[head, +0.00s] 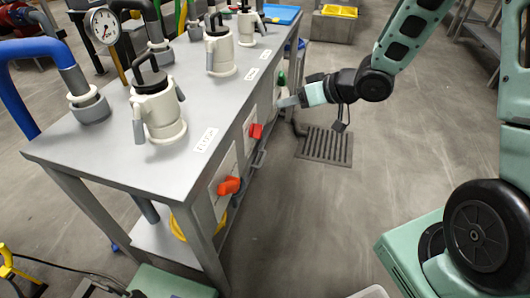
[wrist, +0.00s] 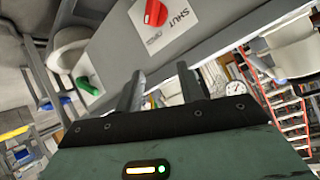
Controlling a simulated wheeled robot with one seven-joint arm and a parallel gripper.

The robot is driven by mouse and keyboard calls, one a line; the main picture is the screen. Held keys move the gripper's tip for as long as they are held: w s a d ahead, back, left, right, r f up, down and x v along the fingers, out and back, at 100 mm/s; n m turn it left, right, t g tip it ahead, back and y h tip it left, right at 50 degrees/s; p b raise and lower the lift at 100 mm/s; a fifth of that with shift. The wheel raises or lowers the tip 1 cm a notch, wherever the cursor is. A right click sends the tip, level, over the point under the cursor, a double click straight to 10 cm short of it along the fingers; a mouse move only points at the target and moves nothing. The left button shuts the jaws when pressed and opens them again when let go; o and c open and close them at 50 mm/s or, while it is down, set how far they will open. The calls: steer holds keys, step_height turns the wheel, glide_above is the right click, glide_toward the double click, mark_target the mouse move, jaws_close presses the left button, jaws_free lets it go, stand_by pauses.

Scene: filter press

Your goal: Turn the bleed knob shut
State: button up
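In the head view, knobs sit on the bench's front side: an orange-red knob (head: 229,185) nearest, a red knob (head: 256,131) farther along and a green knob (head: 281,78) beyond. I cannot tell which is the bleed knob. In the wrist view, a red knob (wrist: 155,12) sits on a white plate reading SHUT, at the top. A green knob (wrist: 87,86) is at the left. My gripper (head: 281,102) is close to the bench front, between the red and green knobs. In the wrist view, its fingers (wrist: 160,72) are apart, with no knob between them.
The grey bench (head: 85,151) carries several cream valve bodies (head: 158,112), blue pipes and a gauge (head: 105,27). A floor grate (head: 324,146) lies below my arm. The floor right of the bench is mostly clear. A red ladder (wrist: 285,103) shows in the wrist view.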

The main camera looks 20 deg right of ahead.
steer(key=s+d+f+m+t+y+b, duration=0.15)
steer(key=d+f+y+b, duration=0.3)
steer(key=f+b, duration=0.45)
steer(key=y+b, duration=0.3)
steer(key=b, duration=0.5)
glide_toward(256, 131)
steer(key=w+d+x, duration=0.1)
steer(key=x, duration=0.6)
steer(key=shift+w+a+f+m+t, duration=0.1)
steer(key=shift+a+m+t, duration=0.15)
steer(key=shift+a+m, duration=0.15)
jaws_close()
